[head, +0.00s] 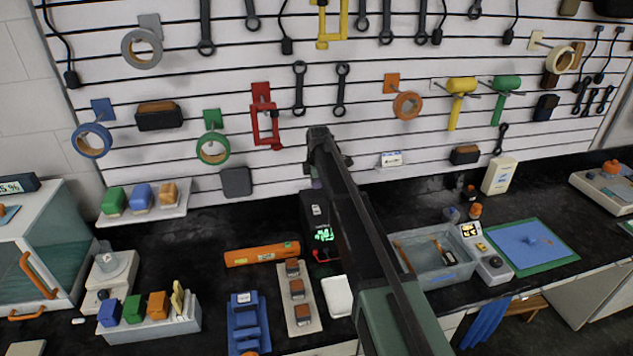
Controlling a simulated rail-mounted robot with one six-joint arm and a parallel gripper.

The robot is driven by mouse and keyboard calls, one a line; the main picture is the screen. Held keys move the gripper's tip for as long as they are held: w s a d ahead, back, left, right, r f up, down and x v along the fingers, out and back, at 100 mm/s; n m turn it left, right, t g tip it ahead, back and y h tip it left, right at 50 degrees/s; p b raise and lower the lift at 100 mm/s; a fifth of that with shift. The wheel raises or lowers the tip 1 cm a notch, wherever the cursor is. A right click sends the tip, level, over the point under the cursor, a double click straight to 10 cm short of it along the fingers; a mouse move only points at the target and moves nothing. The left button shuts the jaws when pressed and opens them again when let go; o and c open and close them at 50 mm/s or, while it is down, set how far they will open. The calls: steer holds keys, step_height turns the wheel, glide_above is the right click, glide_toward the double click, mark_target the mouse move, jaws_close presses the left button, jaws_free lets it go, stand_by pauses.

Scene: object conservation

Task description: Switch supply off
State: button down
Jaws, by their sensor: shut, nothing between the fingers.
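The supply (322,235) is a dark box with a lit green display, on the black bench at the foot of the slatted wall. Its right side is hidden behind my arm. A small pale mark shows on its upper part, and something red shows at its lower front. I cannot make out its switch. The far end of my arm, with my gripper (318,134), shows above and behind the supply in the picture, near the wall. The gripper is small and dark here, shut and empty. I cannot tell whether it touches anything.
In front are a blue rack (247,325), a beige strip with brown blocks (297,298) and a white dish (337,297). A grey bin (450,272) stands right of my arm. Tools and tape rolls hang above.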

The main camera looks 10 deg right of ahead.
step_height(320, 180, up, 3)
steer(key=shift+s+p, duration=0.15)
steer(key=shift+p, duration=0.5)
steer(key=shift+w, duration=0.75)
steer(key=b, duration=1.4)
glide_toward(315, 207)
steer(key=f, duration=0.5)
steer(key=w+f, duration=0.1)
steer(key=f, duration=0.1)
steer(key=shift+f, duration=0.25)
